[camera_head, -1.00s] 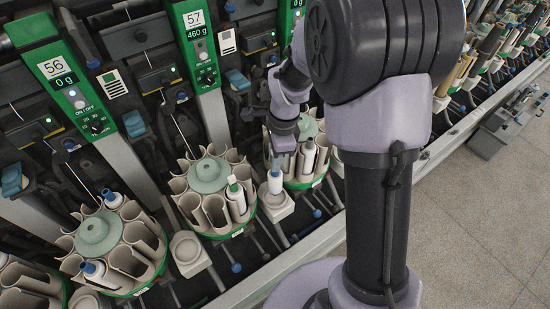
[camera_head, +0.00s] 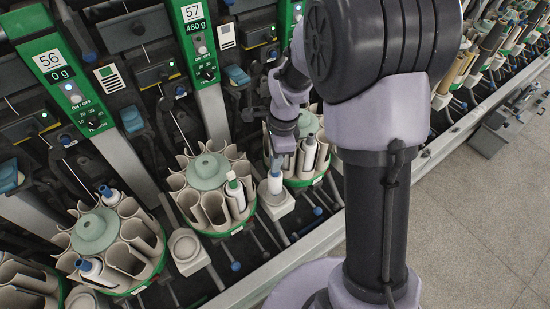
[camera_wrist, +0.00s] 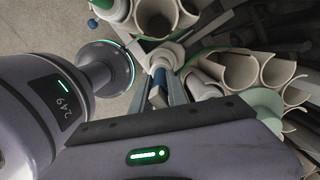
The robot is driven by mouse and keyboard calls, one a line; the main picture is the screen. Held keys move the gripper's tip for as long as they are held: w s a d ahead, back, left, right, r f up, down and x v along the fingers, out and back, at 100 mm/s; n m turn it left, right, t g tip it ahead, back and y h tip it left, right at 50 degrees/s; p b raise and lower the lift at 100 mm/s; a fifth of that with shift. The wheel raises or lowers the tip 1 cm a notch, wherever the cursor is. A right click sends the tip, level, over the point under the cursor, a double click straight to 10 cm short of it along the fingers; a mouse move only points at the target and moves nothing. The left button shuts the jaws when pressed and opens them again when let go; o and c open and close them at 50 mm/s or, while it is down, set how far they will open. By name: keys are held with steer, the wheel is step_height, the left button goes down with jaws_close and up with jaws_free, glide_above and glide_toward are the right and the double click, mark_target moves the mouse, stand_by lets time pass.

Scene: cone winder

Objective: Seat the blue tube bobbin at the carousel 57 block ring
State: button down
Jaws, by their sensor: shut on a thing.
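The blue tube bobbin (camera_head: 275,187) is white with a blue top and stands about upright. My gripper (camera_head: 278,169) is shut on its blue top, which also shows between the fingers (camera_wrist: 166,88) in the wrist view. The bobbin's lower end is at the pale block ring (camera_head: 280,208) just right of carousel 57 (camera_head: 209,204). I cannot tell whether it is inside the ring or just above it. Carousel 57 has a green rim, a pale round cap and open tubes.
Carousel 56 (camera_head: 95,232) at left holds two blue-topped bobbins. An empty block ring (camera_head: 185,247) lies between the two carousels. Another carousel (camera_head: 310,180) stands close behind my gripper on the right. Open floor (camera_head: 480,220) lies at right.

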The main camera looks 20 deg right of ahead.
steer(key=shift+f+b, duration=0.8)
steer(key=shift+f, duration=0.3)
steer(key=c, duration=1.2)
jaws_free()
step_height(320, 180, up, 17)
steer(key=d+p, duration=0.2)
steer(key=p, duration=0.5)
steer(key=shift+r, duration=0.15)
steer(key=shift+s, duration=0.1)
